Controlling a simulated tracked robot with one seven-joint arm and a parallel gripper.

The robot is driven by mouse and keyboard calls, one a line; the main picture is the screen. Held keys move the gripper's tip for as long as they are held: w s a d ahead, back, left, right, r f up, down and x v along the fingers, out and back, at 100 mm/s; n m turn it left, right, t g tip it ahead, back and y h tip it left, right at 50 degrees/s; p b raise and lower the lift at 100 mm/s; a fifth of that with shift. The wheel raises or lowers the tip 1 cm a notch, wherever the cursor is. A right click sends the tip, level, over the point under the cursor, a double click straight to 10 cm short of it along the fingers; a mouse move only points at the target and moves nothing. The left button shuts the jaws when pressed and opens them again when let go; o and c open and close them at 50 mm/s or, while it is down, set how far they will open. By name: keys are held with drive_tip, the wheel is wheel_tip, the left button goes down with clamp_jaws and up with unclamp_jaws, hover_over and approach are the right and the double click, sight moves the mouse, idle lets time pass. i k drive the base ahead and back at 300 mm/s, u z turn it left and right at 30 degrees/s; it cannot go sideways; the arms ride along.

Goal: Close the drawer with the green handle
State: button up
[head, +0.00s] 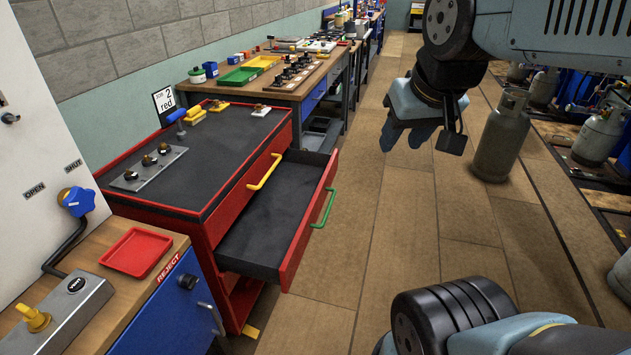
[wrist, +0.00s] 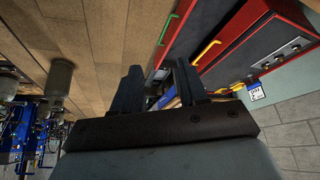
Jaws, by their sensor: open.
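The red cabinet (head: 216,212) stands left of centre in the head view. Its lower drawer (head: 308,218) is pulled well out and empty, with a green handle (head: 323,208) on its red front. The drawer above it is shut and has a yellow handle (head: 264,171). My gripper (head: 405,140) hangs in the air over the floor, right of and beyond the open drawer, touching nothing. In the wrist view the two fingers of my gripper (wrist: 162,92) are apart with nothing between them. The green handle (wrist: 168,29) and the yellow handle (wrist: 207,51) show beyond them, upper right.
A wooden bench with a blue drawer (head: 172,305) and a red tray (head: 137,252) stands at the near left. Another bench (head: 285,80) with trays is behind the cabinet. Gas cylinders (head: 500,140) stand at the right. The floor (head: 400,230) before the drawer is clear.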

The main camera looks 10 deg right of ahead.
sight(267, 242)
drive_tip(key=z, duration=0.05)
drive_tip(key=i, duration=0.25)
drive_tip(key=u, duration=0.1)
drive_tip(key=k, duration=1.3)
drive_tip(key=z, duration=0.2)
drive_tip(key=i, duration=0.75)
drive_tip(key=z, duration=0.4)
drive_tip(key=i, duration=0.95)
drive_tip(key=u, duration=0.3)
